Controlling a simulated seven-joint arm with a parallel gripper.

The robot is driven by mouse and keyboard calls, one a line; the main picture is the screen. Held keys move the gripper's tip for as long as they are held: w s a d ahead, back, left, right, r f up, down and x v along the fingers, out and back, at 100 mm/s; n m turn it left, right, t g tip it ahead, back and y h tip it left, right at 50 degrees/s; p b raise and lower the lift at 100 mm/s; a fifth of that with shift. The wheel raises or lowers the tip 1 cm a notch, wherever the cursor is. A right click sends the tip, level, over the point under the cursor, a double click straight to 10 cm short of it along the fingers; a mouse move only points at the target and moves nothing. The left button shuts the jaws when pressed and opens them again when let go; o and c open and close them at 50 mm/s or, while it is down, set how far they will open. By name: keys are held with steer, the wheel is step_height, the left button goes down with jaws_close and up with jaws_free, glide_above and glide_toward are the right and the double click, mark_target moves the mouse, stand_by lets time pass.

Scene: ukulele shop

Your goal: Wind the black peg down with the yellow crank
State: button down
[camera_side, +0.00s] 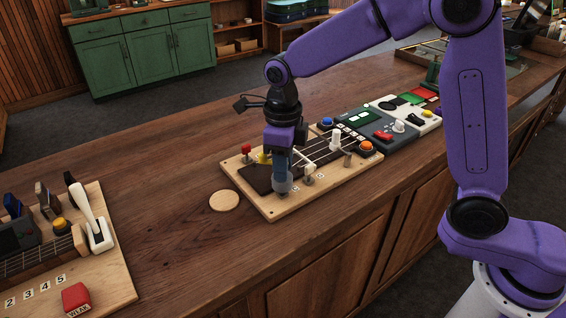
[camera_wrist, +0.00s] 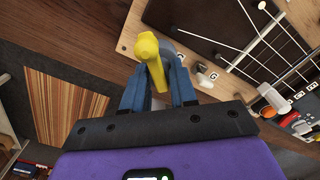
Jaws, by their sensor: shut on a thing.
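My gripper (camera_side: 281,178) points down at the near left corner of the pale wooden board (camera_side: 233,162). In the wrist view its blue fingers (camera_wrist: 158,84) are closed around the yellow crank (camera_wrist: 150,52), whose rounded end stands up between them. A grey round piece (camera_side: 282,185) sits under the fingertips, close to the board. I cannot make out the black peg; the gripper and crank may cover it. A white peg (camera_wrist: 207,76) stands beside the right finger, near a letter G label.
A dark fretboard with strings (camera_side: 320,153) crosses the board. A red-topped post (camera_side: 246,149), a tall white lever (camera_side: 335,139) and an orange button (camera_side: 367,147) stand around it. A round wooden disc (camera_side: 224,201) lies left. The counter (camera_side: 170,230) between the boards is otherwise clear.

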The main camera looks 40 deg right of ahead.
stand_by(0.4)
steer(key=shift+a+m, duration=0.1)
steer(key=shift+m, duration=1.4)
steer(key=c, duration=0.8)
jaws_free()
steer(key=shift+c, duration=1.2)
steer(key=shift+r, duration=0.1)
